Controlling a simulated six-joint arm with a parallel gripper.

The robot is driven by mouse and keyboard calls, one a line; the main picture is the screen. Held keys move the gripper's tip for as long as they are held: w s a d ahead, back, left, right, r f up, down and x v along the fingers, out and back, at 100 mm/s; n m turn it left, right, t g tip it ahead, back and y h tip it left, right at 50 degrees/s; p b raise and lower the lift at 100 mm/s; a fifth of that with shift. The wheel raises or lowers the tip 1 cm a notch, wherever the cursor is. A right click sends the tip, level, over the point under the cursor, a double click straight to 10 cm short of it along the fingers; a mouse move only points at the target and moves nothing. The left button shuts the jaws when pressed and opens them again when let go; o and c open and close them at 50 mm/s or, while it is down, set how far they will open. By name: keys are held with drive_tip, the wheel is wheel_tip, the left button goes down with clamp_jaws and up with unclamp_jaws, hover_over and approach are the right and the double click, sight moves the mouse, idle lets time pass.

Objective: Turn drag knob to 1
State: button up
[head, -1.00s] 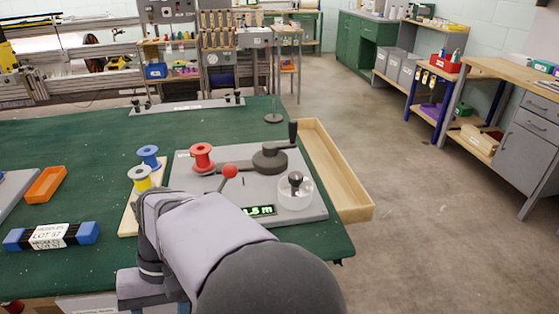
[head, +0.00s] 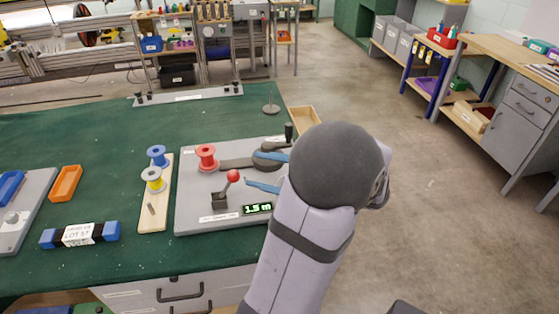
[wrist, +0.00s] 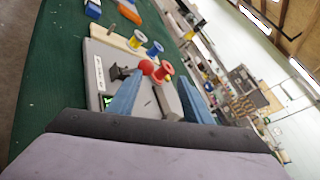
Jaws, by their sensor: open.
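The drag knob is hidden behind my arm in the head view and I cannot make it out in the wrist view. The grey winder plate (head: 190,215) lies on the green table, and its display (head: 257,208) reads 1.5 m. My gripper (head: 252,168) is open and empty, its blue fingers over the plate's right part, near the crank (head: 268,160) and the red-ball lever (head: 233,175). In the wrist view the open fingers (wrist: 160,77) frame the red spool and lever; whether they touch anything is unclear.
A red spool (head: 206,158) stands on the plate. Blue (head: 157,155) and yellow (head: 152,177) spools stand on a wooden board to its left. An orange tray (head: 65,183) and a labelled reed bundle (head: 80,235) lie farther left. A wooden tray (head: 303,120) is at the table's right edge.

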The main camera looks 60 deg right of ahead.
drive_tip(key=s+d+f+m+h+b, duration=0.1)
drive_tip(key=s+d+f+m, duration=0.1)
drive_tip(key=m, duration=0.1)
drive_tip(key=s+d+f+m+t+h+b, duration=0.1)
drive_tip(key=s+d+f+m+h+b, duration=0.1)
drive_tip(key=m, duration=0.1)
drive_tip(key=s+d+f+m+t+h+b, duration=0.1)
drive_tip(key=s+d+f+m+b, duration=0.1)
drive_tip(key=m, duration=0.2)
drive_tip(key=shift+s+h, duration=0.15)
drive_tip(key=shift+h, duration=0.15)
drive_tip(key=shift+s+d+m+b, duration=0.1)
drive_tip(key=shift+s+m+b, duration=0.15)
drive_tip(key=shift+m+b, duration=0.15)
drive_tip(key=shift+w+d, duration=0.25)
drive_tip(key=shift+w, duration=0.95)
drive_tip(key=shift+w+d, duration=0.2)
drive_tip(key=shift+w, duration=1.05)
drive_tip(key=shift+w+d, duration=0.25)
drive_tip(key=shift+w, duration=0.95)
drive_tip(key=c, duration=1.1)
